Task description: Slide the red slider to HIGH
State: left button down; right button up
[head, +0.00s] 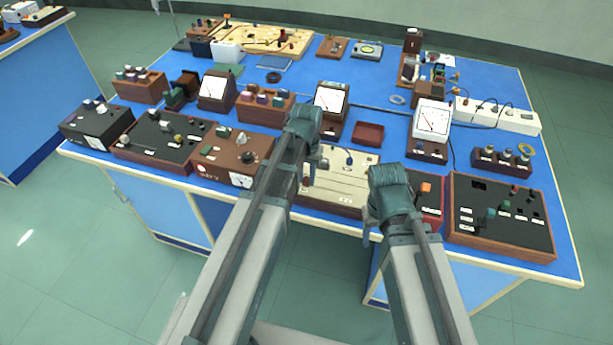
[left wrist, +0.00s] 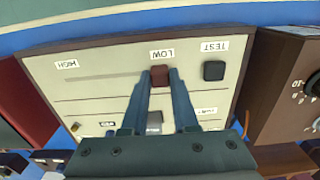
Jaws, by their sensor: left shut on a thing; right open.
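The red slider (left wrist: 159,77) stands in the slot of a cream panel (left wrist: 100,85), close to the LOW label (left wrist: 162,55). The HIGH label (left wrist: 66,64) is at the other end of the slot, at left in the left wrist view, where the lettering is upside down. My left gripper (head: 309,176) is over the left part of this panel in the head view, its two fingers shut on the red slider. My right gripper (head: 370,222) is open and empty, near the panel's right end and the bench's front edge.
A dark square button (left wrist: 214,70) under a TEST label sits beside the slider. A brown box with a knob (head: 238,155) is left of the panel. A black control panel (head: 500,212) is at right. Meters and a red tray (head: 368,134) stand behind.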

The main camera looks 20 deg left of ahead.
aim_at(347, 194)
pick_arm(q)
jog(key=d, duration=1.1)
jog(key=shift+s+d, duration=0.2)
jog(key=shift+d, duration=0.5)
jog(key=c, duration=0.7)
grip_release()
jog(key=shift+d, duration=0.15)
jog(key=shift+r+p, duration=0.5)
notch_tip(347, 194, up, 13)
jog(key=p, duration=1.2)
jog(key=shift+f+p, duration=0.1)
jog(key=shift+p, duration=0.3)
